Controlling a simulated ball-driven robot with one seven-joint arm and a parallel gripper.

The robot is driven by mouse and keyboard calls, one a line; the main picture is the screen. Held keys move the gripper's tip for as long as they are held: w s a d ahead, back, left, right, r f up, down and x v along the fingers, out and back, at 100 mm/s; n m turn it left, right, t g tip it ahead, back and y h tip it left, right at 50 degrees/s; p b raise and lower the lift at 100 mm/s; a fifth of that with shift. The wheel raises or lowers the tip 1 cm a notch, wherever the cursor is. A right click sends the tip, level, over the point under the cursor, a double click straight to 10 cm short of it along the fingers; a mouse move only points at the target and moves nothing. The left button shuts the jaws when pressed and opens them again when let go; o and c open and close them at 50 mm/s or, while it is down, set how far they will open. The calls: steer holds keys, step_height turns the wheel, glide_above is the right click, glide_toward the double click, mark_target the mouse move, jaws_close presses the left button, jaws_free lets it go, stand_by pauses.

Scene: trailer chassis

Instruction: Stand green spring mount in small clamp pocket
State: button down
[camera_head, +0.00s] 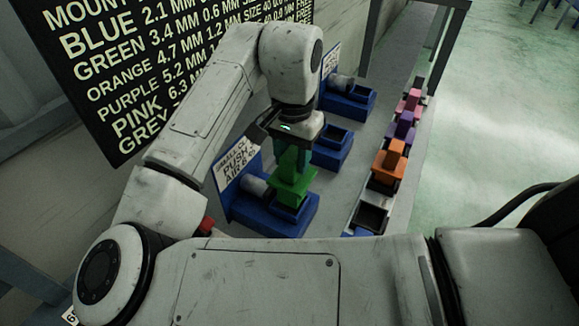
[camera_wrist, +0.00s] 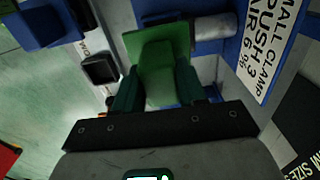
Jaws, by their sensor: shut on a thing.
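The green spring mount (camera_head: 291,184) is upright in my gripper (camera_head: 290,152). In the wrist view, the gripper (camera_wrist: 158,92) has its two dark green fingers shut on either side of the green mount (camera_wrist: 158,58). The small clamp (camera_head: 268,212) is a blue block with a grey cylinder and a sign reading small clamp. The mount is over or at its pocket (camera_head: 291,211); I cannot tell whether its base touches or has gone in. Part of the clamp also shows in the wrist view (camera_wrist: 160,8), behind the mount.
Two more blue clamps (camera_head: 347,97) (camera_head: 333,147) stand farther along the bench. A rail (camera_head: 370,214) at the right holds orange (camera_head: 388,166), purple (camera_head: 401,130) and pink (camera_head: 408,103) mounts, with an empty dark pocket at its near end. A black signboard (camera_head: 130,75) stands behind my arm.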

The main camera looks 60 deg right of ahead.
steer(key=shift+w+f, duration=0.25)
steer(key=shift+f, duration=1.75)
steer(key=c, duration=0.6)
jaws_free()
steer(key=shift+c, duration=0.2)
step_height(320, 180, up, 12)
steer(key=shift+r, duration=0.1)
